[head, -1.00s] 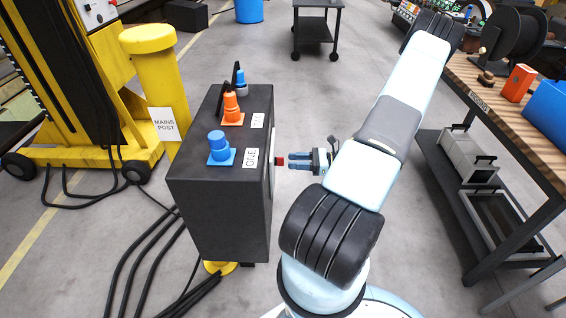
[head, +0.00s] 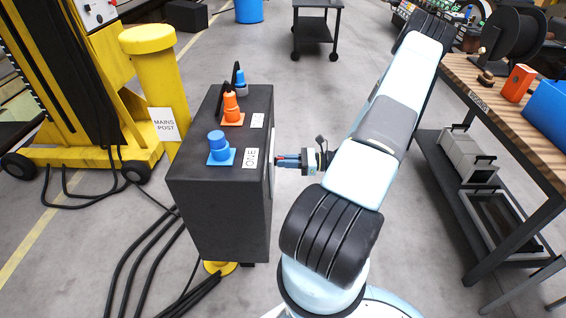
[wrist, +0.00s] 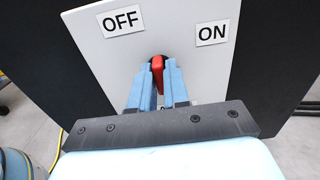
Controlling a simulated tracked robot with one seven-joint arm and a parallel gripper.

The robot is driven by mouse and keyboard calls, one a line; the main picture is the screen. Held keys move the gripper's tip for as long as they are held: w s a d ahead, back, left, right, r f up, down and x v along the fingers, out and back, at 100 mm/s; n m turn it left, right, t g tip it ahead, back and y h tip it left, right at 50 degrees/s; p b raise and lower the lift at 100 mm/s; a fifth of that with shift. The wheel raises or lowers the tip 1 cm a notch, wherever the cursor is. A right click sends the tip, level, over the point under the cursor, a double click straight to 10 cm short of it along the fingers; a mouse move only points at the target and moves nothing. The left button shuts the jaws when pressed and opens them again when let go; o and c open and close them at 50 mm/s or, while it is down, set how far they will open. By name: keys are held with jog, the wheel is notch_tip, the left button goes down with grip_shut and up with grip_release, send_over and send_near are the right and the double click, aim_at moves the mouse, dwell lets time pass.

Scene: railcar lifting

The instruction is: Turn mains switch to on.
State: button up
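The mains switch is a red handle (wrist: 157,74) on a pale plate (wrist: 88,30) on the side of a dark cabinet (head: 218,210). In the wrist view the plate carries an OFF label (wrist: 120,21) at upper left and an ON label (wrist: 212,33) at upper right. The handle sits below and between them; I cannot tell its exact setting. My gripper (wrist: 159,82) has its two blue fingers closed in on either side of the handle, with little gap.
Blue and orange connectors (head: 219,148) stand on the cabinet top. A yellow post (head: 155,85) marked MAINS POST stands behind left. Black cables (head: 140,250) lie on the floor at left. A wooden workbench (head: 485,95) stands at right.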

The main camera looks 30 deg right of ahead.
jog(key=shift+w, duration=0.1)
grip_shut()
jog(key=m, duration=1.1)
jog(key=shift+w+d+m, duration=0.1)
jog(key=shift+w+m, duration=0.15)
jog(key=shift+m, duration=0.35)
